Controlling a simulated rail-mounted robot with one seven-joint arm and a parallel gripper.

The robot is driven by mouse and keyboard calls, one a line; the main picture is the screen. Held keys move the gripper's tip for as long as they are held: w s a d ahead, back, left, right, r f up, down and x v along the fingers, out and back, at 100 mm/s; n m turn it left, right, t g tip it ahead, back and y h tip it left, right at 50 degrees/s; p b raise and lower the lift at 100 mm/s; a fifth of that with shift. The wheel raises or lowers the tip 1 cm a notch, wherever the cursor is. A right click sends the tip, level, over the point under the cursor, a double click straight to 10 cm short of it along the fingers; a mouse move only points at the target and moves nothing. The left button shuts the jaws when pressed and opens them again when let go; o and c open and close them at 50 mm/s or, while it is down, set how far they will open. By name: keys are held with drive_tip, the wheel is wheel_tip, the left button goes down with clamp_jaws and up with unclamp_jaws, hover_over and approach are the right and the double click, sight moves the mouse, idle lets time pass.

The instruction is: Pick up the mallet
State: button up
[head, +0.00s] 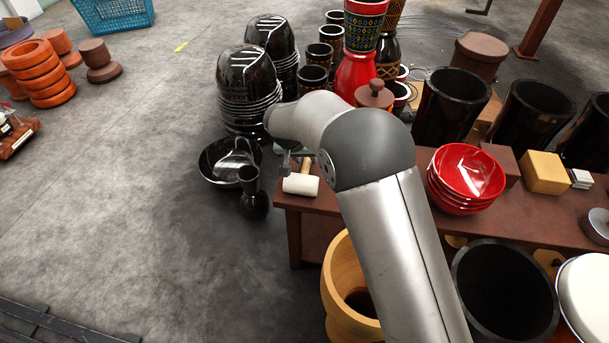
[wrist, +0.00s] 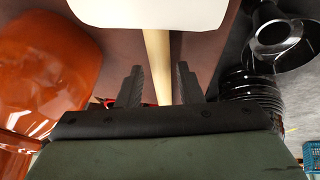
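The mallet has a white head (head: 301,185) and a light wooden handle. In the head view it lies at the left end of the dark red-brown bench (head: 289,204). In the wrist view the white head (wrist: 150,12) fills the top, and the handle (wrist: 157,55) runs down between my two fingers. My gripper (wrist: 159,85) is open, with one finger on each side of the handle and a gap on both sides. Whether the fingers are level with the handle or above it, I cannot tell. In the head view my arm hides most of the gripper.
A black bowl (head: 215,168) and a black vase (head: 253,199) stand left of the bench. Stacked black bowls (head: 247,85) rise behind. Red bowls (head: 468,172) sit farther right on the bench. A wooden drum (head: 340,290) stands in front.

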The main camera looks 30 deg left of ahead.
drive_tip(key=shift+x, duration=1)
clamp_jaws()
drive_tip(key=shift+r, duration=0.1)
drive_tip(key=shift+r, duration=0.1)
drive_tip(key=shift+r, duration=0.3)
wheel_tip(320, 180, up, 2)
drive_tip(key=shift+r+p, duration=0.15)
drive_tip(key=shift+p, duration=0.35)
drive_tip(key=s+d+r+p, duration=0.3)
drive_tip(key=s+d+r, duration=0.6)
drive_tip(key=s, duration=0.1)
drive_tip(key=shift+d+r, duration=0.35)
drive_tip(key=shift+r, duration=0.05)
